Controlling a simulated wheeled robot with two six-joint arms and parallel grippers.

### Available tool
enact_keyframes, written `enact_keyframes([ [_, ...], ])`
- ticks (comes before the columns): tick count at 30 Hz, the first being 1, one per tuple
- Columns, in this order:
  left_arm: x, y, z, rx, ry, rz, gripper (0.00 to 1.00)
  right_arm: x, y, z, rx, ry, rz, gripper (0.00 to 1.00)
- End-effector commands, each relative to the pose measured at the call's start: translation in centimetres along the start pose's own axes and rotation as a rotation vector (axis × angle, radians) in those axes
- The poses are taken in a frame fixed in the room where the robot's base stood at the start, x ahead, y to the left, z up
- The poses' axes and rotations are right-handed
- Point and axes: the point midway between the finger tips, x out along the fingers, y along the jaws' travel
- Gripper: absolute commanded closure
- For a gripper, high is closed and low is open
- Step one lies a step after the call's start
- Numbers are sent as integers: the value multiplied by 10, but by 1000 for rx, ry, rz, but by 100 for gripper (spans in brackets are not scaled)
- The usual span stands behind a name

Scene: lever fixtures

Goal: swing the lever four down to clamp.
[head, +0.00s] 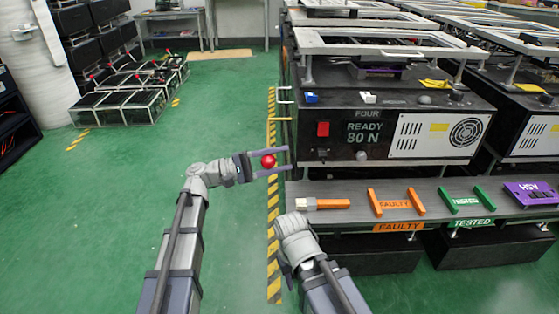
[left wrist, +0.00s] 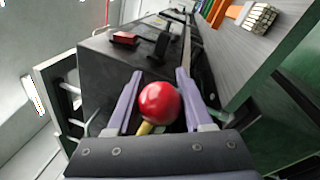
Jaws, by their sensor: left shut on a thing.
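Lever four's red ball knob (head: 268,161) sits between the fingers of my left gripper (head: 287,159), beside the left side of the black box marked FOUR (head: 368,113). My left gripper is shut on the knob. In the left wrist view, the red knob (left wrist: 160,103) lies between the two purple fingers of the gripper (left wrist: 159,76), with a short yellow rod (left wrist: 144,128) showing below it. The rest of the lever is mostly hidden. My right arm shows at the bottom of the head view, but its gripper does not.
A grey shelf (head: 345,190) in front of the box holds a brush (head: 322,204), orange FAULTY and green TESTED markers and a purple HSV case (head: 531,194). Yellow-black floor tape (head: 273,265) runs alongside.

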Motion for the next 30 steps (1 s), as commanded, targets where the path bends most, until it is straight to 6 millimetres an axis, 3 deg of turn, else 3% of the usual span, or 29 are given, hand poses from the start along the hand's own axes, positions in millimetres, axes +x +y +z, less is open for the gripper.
enact_keyframes([
  [11,-1,-4,0,7,1,-11,100,2,0,0,0,0,0,59],
  [12,-1,-4,0,7,1,-11,47,2,0,0,0,0,0,59],
  [19,-1,-3,0,5,1,-8,21,2,0,0,0,0,0,59],
  [30,-10,-3,-1,5,3,-5,19,3,0,0,0,0,0,59],
])
